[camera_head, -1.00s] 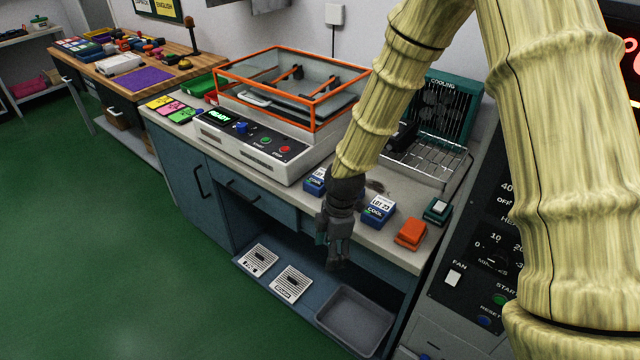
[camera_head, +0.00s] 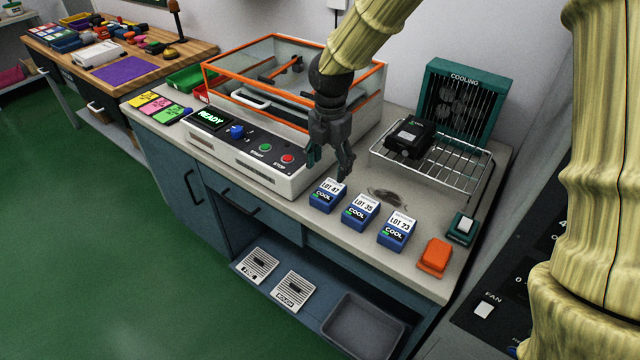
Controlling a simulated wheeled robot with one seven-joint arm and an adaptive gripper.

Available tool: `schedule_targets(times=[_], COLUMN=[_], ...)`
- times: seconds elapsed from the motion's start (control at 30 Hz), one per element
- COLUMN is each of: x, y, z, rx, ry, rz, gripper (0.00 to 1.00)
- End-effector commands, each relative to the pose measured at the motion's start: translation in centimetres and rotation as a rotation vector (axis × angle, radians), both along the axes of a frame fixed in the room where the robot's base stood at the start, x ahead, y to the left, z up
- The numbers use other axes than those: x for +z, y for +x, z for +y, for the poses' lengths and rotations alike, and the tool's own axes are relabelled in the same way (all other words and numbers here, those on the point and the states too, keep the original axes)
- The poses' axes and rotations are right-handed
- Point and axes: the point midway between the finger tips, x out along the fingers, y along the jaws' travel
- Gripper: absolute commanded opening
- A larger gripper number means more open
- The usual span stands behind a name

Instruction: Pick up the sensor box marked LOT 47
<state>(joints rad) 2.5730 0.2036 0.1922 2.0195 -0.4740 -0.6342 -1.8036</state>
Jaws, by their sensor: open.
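The sensor box whose label appears to read LOT 47 (camera_head: 325,196) is a small blue box with a white label. It stands leftmost in a row on the grey counter, beside the LOT 35 box (camera_head: 361,212) and the LOT 23 box (camera_head: 396,232). Each shows a COOL mark on its front. My gripper (camera_head: 329,168) points down, open and empty, just above and behind the LOT 47 box, seemingly apart from it. The exact gap is hard to tell.
A machine (camera_head: 248,147) with an orange-framed clear cover stands close left of my gripper. A wire rack (camera_head: 445,172) with a black device (camera_head: 409,138) stands right, before the COOLING unit (camera_head: 462,95). An orange block (camera_head: 434,256) and a green switch box (camera_head: 461,227) sit near the right end.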

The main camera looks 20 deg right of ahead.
Motion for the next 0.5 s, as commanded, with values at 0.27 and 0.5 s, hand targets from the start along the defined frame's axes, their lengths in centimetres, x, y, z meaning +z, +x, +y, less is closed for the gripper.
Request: schedule_targets(times=[0.27,0.5], x=[-3.7,-5.4], y=[0.3,0.4], z=[1.2,1.4], rx=[0.019,0.021], ry=[-0.002,0.0], rz=[0.004,0.002], gripper=[0.66,0.66])
